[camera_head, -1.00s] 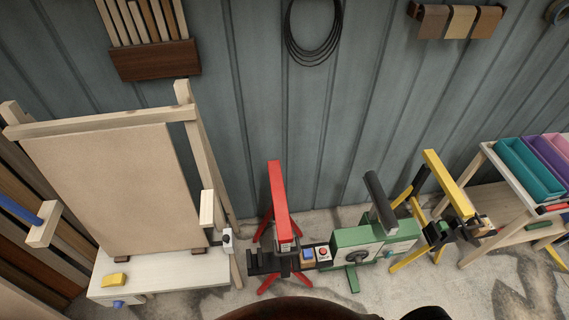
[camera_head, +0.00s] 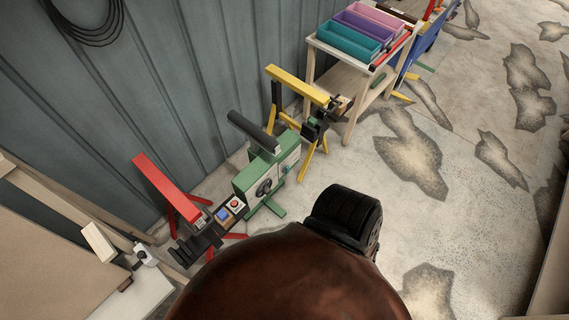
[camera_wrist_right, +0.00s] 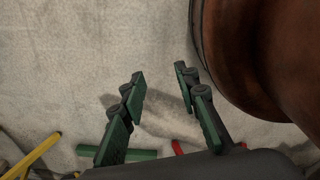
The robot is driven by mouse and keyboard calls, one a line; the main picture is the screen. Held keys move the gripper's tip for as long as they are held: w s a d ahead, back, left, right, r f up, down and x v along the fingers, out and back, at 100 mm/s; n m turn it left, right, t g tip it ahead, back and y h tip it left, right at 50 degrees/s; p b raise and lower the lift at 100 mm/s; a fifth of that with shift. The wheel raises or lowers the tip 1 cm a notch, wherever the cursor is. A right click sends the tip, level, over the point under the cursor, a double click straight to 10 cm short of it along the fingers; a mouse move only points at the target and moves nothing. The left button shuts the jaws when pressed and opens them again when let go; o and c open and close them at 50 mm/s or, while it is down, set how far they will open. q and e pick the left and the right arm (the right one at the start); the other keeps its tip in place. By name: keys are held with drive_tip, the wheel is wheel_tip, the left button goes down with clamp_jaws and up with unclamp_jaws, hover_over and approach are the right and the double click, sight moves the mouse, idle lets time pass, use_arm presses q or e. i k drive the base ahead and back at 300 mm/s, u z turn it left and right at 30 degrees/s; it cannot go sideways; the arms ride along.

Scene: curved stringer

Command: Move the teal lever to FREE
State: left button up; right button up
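The green machine (camera_head: 269,172) stands on the floor between a red stand and a yellow stand. It has a round dark handwheel and a black bar on top. A small teal spot (camera_head: 284,169) shows on its front face; it is too small to tell whether this is the lever or how it is set. No FREE label can be read. My right gripper (camera_wrist_right: 160,75) is open and empty, its fingers apart above bare floor in the right wrist view. My left gripper is not in view.
A red stand (camera_head: 166,187) with a black vise is left of the machine, with a blue and red button box (camera_head: 224,214) between. A yellow stand (camera_head: 296,86) and a shelf with a teal bin (camera_head: 347,41) are beyond. Floor (camera_head: 440,150) to the right is clear.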

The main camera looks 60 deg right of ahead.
sight(286, 171)
drive_tip(key=z, duration=0.35)
drive_tip(key=k, duration=0.8)
drive_tip(key=z, duration=1.25)
drive_tip(key=i, duration=0.5)
